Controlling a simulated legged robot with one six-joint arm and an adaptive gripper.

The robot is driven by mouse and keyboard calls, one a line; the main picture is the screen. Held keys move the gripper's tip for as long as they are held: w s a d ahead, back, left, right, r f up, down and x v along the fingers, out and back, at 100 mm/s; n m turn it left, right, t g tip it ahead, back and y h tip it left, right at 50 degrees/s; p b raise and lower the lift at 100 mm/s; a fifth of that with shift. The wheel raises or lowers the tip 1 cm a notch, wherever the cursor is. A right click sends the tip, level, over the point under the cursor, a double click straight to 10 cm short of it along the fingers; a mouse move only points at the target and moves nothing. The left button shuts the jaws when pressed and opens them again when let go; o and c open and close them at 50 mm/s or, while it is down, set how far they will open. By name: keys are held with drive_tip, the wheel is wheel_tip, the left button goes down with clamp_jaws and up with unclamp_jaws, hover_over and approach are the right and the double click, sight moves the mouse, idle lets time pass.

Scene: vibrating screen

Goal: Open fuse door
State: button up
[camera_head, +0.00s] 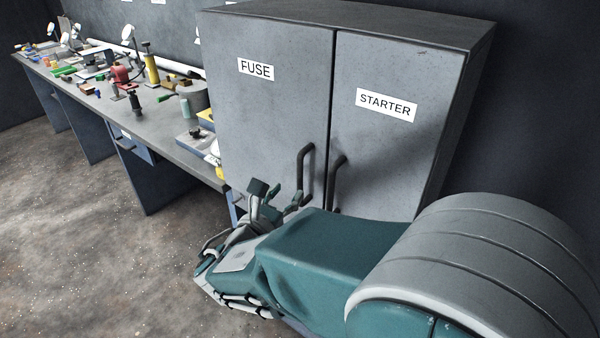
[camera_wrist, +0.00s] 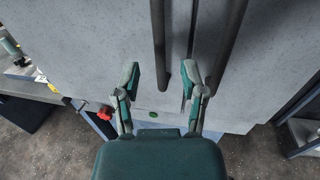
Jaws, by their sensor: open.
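The grey fuse door (camera_head: 265,120), labelled FUSE, is the left door of the cabinet and looks shut. Its dark vertical handle (camera_head: 304,170) is by the door's right edge. My gripper (camera_head: 277,196) is open beside the lower part of this handle. In the wrist view my gripper (camera_wrist: 162,76) has its two fingers apart, one to each side of the lower end of the fuse handle (camera_wrist: 158,40). Both fingers look clear of it; I cannot tell how deep the handle sits between them.
The starter door (camera_head: 385,140) is just to the right, with its own handle (camera_head: 337,180) close by, also in the wrist view (camera_wrist: 228,40). A long workbench (camera_head: 150,135) with tools and several small parts stands to the left. The floor (camera_head: 90,240) in front of it is clear.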

sight(298, 177)
drive_tip(key=x, duration=0.6)
drive_tip(key=shift+w+a, duration=0.1)
drive_tip(key=shift+w, duration=0.3)
drive_tip(key=shift+c, duration=0.3)
clamp_jaws()
